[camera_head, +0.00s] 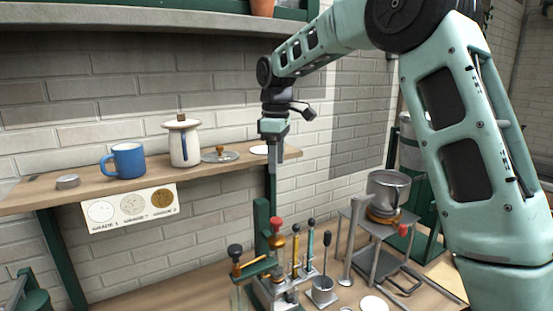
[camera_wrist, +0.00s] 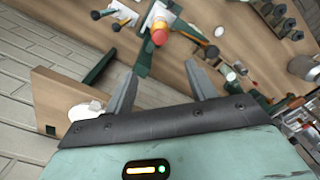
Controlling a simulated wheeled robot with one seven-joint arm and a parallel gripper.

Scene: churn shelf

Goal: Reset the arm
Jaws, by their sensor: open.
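My gripper (camera_head: 272,155) hangs pointing down near the right end of the wooden shelf in the head view. In the wrist view my gripper (camera_wrist: 160,85) shows two grey fingers well apart with nothing between them. My pale green arm (camera_head: 465,140) comes in from the right and reaches across above the shelf. The fingers are close to a white disc (camera_head: 262,150) on the shelf end; I cannot tell whether they touch it. The disc also shows in the wrist view (camera_wrist: 84,111), left of the fingers.
Below are a rack of knobbed tools (camera_head: 280,285) and a metal pot (camera_head: 388,190) on a stand.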

